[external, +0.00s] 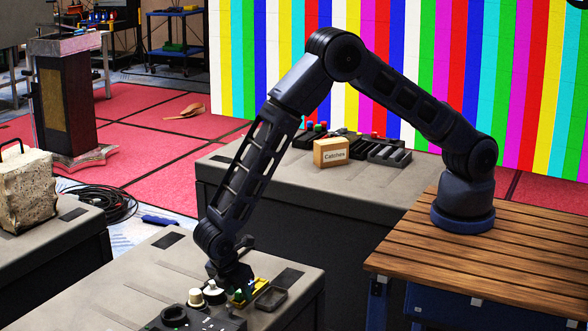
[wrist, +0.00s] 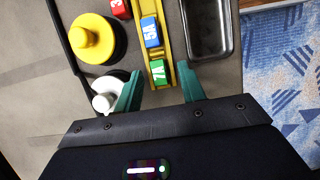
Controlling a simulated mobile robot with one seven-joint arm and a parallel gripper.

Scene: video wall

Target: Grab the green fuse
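The green fuse (wrist: 158,74), marked 7A, lies at the near end of a yellow rail-like holder (wrist: 166,30) in the wrist view. My gripper (wrist: 160,88) is open, its two teal fingers apart on either side of the fuse and holder. I cannot tell whether a finger touches them. In the external view my gripper (external: 236,283) is low over the grey case top, beside the yellow holder (external: 257,287); the fuse is too small to tell there.
A blue fuse (wrist: 150,32) marked 5A and a red fuse (wrist: 121,8) are close by. A yellow knob (wrist: 92,38) and a white knob (wrist: 105,100) stand left of the fingers. A dark tray (wrist: 208,28) lies to the right. A Catches box (external: 330,152) stands on the farther case.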

